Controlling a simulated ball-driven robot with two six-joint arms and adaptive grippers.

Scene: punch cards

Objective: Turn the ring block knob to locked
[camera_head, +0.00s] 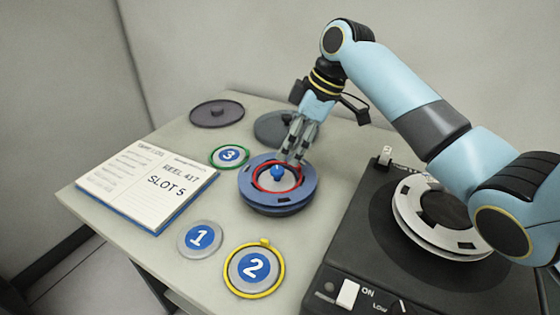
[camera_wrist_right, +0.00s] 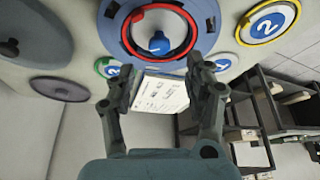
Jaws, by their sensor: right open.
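The ring block (camera_head: 254,200) is a round blue block on the table, with a red ring (camera_head: 257,187) around its light top. A small blue knob (camera_head: 277,172) stands at its centre. My right gripper (camera_head: 292,156) is open and empty just behind and above the block, pointing down. In the right wrist view, the knob (camera_wrist_right: 159,43) and the red ring (camera_wrist_right: 192,40) lie beyond the spread fingertips (camera_wrist_right: 161,75), apart from them. Any lock marking on the block is too small to read. My left gripper is out of view.
Discs marked 1 (camera_head: 200,239), 2 (camera_head: 254,269) and 3 (camera_head: 229,156) lie around the block. An open notebook (camera_head: 120,190) reading "SLOT 5" lies left. A black machine with a reel (camera_head: 410,215) stands right. Dark discs (camera_head: 217,113) lie behind.

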